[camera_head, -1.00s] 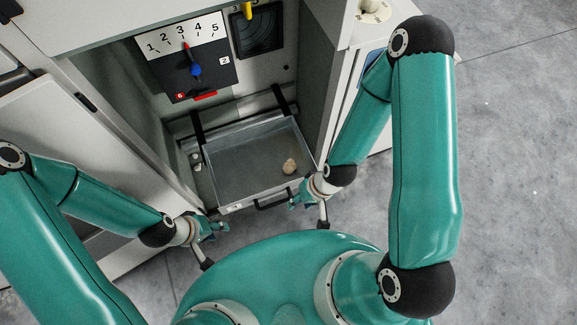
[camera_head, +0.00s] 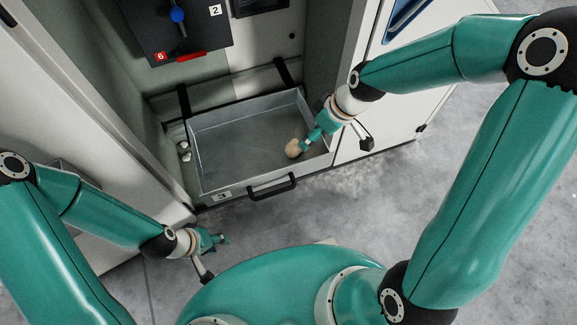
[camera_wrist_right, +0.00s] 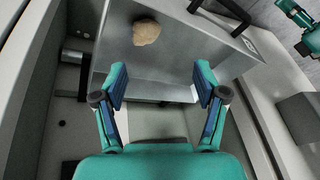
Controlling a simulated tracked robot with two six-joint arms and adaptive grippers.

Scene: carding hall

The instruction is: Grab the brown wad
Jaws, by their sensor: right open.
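The brown wad (camera_head: 293,148) is a small, rounded, tan lump. It lies inside the grey metal drawer tray (camera_head: 240,188), near its right wall. My right gripper (camera_head: 310,141) reaches over the tray's right side, its tips close beside the wad in the head view. In the right wrist view my right gripper (camera_wrist_right: 161,84) is open and empty; the wad (camera_wrist_right: 146,31) shows beyond the fingertips, not between them. My left gripper (camera_head: 222,239) is open and empty in front of the tray, low and to the left, and shows small in the wrist view (camera_wrist_right: 298,29).
The tray has a black front handle (camera_head: 272,187) and sits in a cabinet recess between side walls. Small pale bits (camera_head: 184,151) lie left of the tray. A dark panel (camera_head: 165,30) with a blue knob (camera_head: 178,15) stands above. The floor in front is clear.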

